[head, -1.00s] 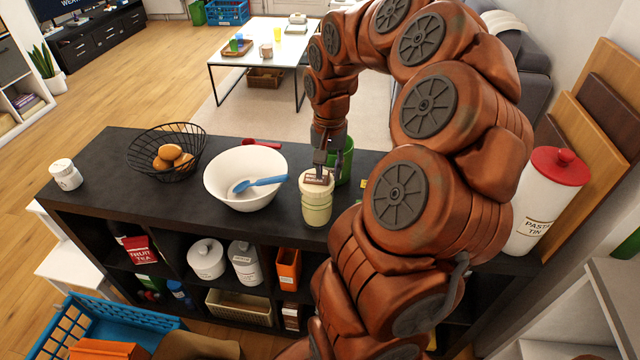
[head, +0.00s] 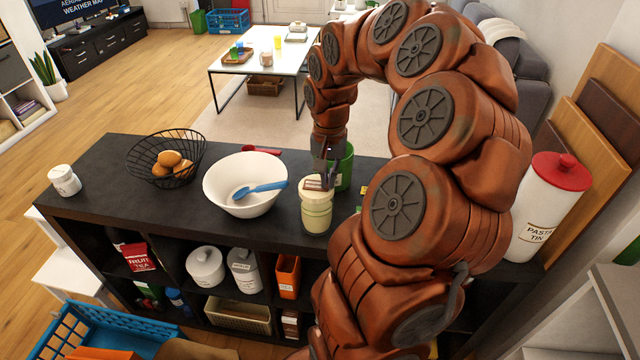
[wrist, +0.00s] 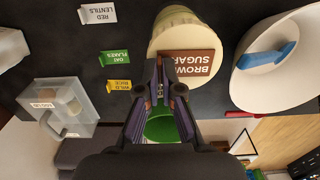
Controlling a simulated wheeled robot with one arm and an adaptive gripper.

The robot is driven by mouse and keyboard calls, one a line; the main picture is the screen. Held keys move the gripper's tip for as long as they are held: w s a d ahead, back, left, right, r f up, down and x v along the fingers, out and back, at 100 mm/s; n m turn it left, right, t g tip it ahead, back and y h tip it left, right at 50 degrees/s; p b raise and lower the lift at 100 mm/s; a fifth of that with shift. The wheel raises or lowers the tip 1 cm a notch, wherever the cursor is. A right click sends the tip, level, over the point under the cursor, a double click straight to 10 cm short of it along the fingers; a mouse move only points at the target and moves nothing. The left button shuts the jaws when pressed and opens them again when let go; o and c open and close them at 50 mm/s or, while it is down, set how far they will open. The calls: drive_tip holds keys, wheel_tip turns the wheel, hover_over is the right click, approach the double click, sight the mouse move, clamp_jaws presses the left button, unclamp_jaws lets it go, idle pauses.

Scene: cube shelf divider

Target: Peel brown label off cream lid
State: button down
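The cream lid (head: 309,194) tops a pale, upright jar (head: 317,216) near the counter's front edge. The brown label (head: 318,183) lies on the lid; in the wrist view the label (wrist: 188,62) reads BROWN SUGAR, upside down, on the round lid (wrist: 180,28). My gripper (head: 328,182) points down at the label's edge. In the wrist view my gripper (wrist: 159,62) has its fingertips drawn together at the label's left end. They appear closed on that edge, though the fingers hide the contact. The label still looks flat on the lid.
A green cup (head: 344,168) stands close behind the jar. A white bowl (head: 222,192) with a blue spoon (head: 262,188) is to its left. The counter's left part has free room.

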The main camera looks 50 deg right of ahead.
drive_tip(key=shift+s+d+r, duration=0.15)
drive_tip(key=shift+s+r, duration=0.05)
drive_tip(key=shift+r, duration=0.7)
drive_tip(key=shift+s+d+r, duration=0.15)
drive_tip(key=shift+s+r, duration=0.05)
drive_tip(key=shift+r, duration=0.65)
idle(1.3)
drive_tip(key=shift+r, duration=0.1)
drive_tip(key=shift+r+p, duration=0.5)
drive_tip(key=shift+r, duration=1.9)
